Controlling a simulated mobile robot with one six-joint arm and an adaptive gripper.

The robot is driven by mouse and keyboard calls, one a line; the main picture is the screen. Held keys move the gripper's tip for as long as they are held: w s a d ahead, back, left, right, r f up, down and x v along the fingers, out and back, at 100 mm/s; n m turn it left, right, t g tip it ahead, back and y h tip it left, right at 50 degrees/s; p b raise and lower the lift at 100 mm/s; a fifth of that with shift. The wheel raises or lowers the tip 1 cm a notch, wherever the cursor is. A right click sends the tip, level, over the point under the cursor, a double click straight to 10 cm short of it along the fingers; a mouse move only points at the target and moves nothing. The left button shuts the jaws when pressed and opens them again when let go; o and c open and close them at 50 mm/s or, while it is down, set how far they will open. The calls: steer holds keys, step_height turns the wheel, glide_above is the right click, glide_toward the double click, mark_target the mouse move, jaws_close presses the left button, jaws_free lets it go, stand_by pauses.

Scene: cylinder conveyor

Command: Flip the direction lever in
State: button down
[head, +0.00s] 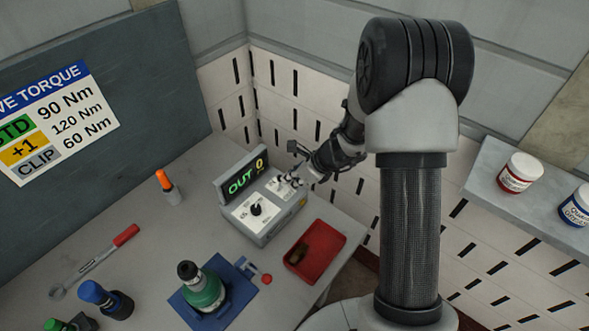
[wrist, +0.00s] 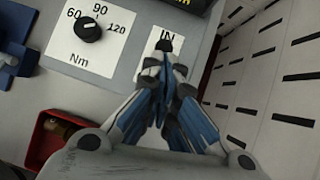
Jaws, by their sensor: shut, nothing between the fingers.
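The grey control box (head: 262,232) stands on the workbench, with a display (head: 245,179) reading "OUT" in green and a "0" in yellow. In the wrist view, a white plate marked "IN" (wrist: 167,35) lies ahead of my gripper (wrist: 167,70). A dark lever tip (wrist: 163,45) shows just below that mark, right at my fingertips; I cannot tell whether they touch it. My gripper is shut with nothing between the fingers, and it hides the lower part of the plate. In the head view my gripper (head: 288,181) is over the right part of the box's top.
A black dial (wrist: 88,32) marked 60, 90, 120 Nm sits left of the lever plate. A red tray (head: 315,250) is beside the box, and a green bottle-like tool (head: 207,290) stands on a blue fixture (head: 240,305). The perforated wall (wrist: 270,80) is close on the right.

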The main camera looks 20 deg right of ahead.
steer(key=g+p, duration=0.1)
steer(key=p, duration=0.2)
steer(key=shift+w+a+r+h, duration=0.35)
steer(key=shift+w+r+h, duration=0.05)
steer(key=shift+w+p, duration=0.1)
steer(key=shift+p, duration=0.25)
steer(key=shift+w+a+p, duration=0.35)
steer(key=shift+w+p, duration=0.05)
steer(key=shift+w, duration=0.05)
steer(key=shift+r, duration=0.15)
stand_by(0.9)
steer(key=shift+r+p, duration=0.7)
steer(key=shift+r, duration=0.05)
